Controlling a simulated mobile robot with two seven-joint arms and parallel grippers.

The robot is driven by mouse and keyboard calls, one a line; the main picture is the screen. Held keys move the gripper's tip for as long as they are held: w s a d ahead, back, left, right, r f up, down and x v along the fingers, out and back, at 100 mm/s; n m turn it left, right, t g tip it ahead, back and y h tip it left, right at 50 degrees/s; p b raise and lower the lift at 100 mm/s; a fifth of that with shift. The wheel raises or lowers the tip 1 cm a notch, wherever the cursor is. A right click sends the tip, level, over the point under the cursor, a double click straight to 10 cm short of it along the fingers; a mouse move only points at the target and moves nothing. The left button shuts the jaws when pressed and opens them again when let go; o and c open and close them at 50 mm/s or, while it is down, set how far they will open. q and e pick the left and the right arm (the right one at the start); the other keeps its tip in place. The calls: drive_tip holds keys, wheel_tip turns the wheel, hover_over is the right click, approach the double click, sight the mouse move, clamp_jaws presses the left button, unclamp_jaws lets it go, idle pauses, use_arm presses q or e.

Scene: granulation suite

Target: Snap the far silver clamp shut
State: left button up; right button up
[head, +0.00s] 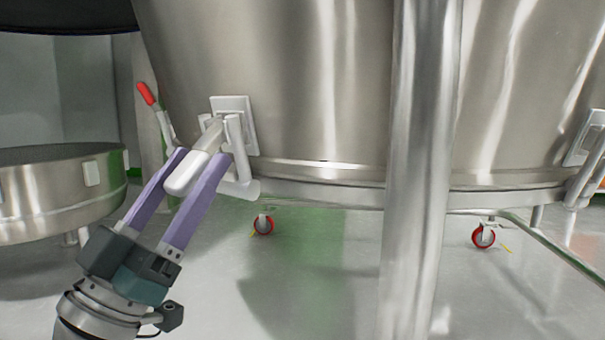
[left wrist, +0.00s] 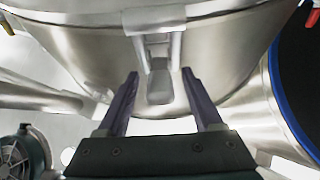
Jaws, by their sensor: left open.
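A silver clamp (head: 197,160) with a pale, rounded lever is mounted on the side of the large steel vessel (head: 300,80), at the left in the head view. Its lever points down and outward between the fingers of my left gripper (head: 200,158). The gripper is open, with one purple finger on each side of the lever. In the left wrist view the clamp (left wrist: 160,85) hangs centrally between the two finger tips. I cannot tell whether either finger touches it. Another silver clamp (head: 588,140) shows at the right edge of the head view. My right gripper is not in view.
A vertical steel post (head: 415,180) stands in front of the vessel, right of centre. A round steel pan (head: 60,195) is at the left. A red-tipped handle (head: 147,94) rises beside the clamp. Red casters (head: 264,225) stand on the floor below.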

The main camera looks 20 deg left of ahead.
use_arm(q)
drive_tip(key=shift+c, duration=0.3)
clamp_jaws()
idle(0.3)
idle(0.8)
